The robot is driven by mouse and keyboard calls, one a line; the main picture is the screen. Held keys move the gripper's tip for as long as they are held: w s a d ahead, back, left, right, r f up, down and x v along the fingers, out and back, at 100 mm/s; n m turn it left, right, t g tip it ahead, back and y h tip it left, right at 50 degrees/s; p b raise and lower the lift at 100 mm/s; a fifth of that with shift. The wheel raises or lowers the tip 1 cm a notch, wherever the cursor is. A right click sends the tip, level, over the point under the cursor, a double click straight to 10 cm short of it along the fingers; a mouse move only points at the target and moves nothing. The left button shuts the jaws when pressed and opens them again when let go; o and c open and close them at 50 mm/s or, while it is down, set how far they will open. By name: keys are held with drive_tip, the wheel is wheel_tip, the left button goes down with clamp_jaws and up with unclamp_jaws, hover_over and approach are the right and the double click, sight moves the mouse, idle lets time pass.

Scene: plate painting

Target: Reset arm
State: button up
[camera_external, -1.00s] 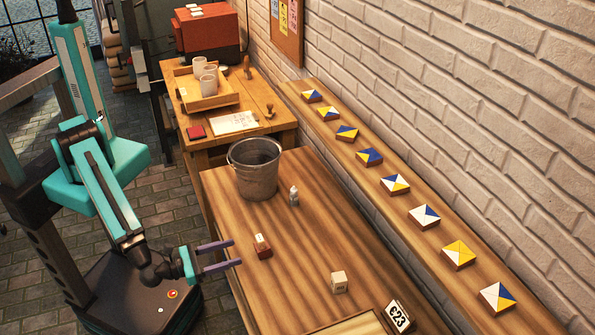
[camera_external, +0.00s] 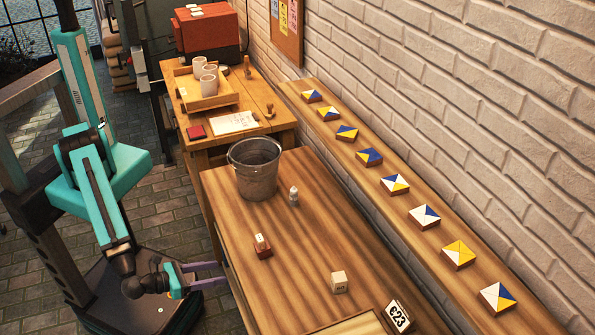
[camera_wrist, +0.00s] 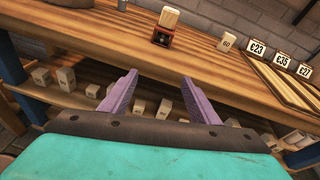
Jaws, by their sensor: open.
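My gripper (camera_external: 208,275) has two purple fingers, spread apart with nothing between them. In the external view it is at the left edge of the wooden table (camera_external: 300,240), close to my base, with the fingers pointing right. In the wrist view my gripper (camera_wrist: 157,92) faces the table's front edge, and a shelf lies below that edge. A small block with a dark red base and pale top (camera_external: 262,246) stands on the table ahead; it also shows in the wrist view (camera_wrist: 166,28).
A metal bucket (camera_external: 255,168) and small bottle (camera_external: 293,196) stand farther back. Painted tiles (camera_external: 424,217) line the wall ledge. Several blocks (camera_wrist: 66,79) sit on the lower shelf.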

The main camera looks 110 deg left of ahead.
drive_tip(key=s+a+f+n+g+h, duration=0.2)
drive_tip(key=s+a+f+n+g, duration=0.4)
drive_tip(key=f, duration=0.4)
drive_tip(key=s+a+f+n+g+h, duration=0.1)
drive_tip(key=s+a+f+n+g, duration=0.35)
drive_tip(key=s+f, duration=0.4)
drive_tip(key=s+d+f+n+g+h+p, duration=0.1)
drive_tip(key=s+f+n+g+h, duration=0.4)
drive_tip(key=s+f+n+h, duration=0.3)
drive_tip(key=s+f+n, duration=0.3)
drive_tip(key=s+n, duration=0.3)
drive_tip(key=s, duration=0.1)
drive_tip(key=shift+s+d+f+h, duration=0.15)
drive_tip(key=shift+d+f+h, duration=0.05)
drive_tip(key=shift+f+h, duration=0.1)
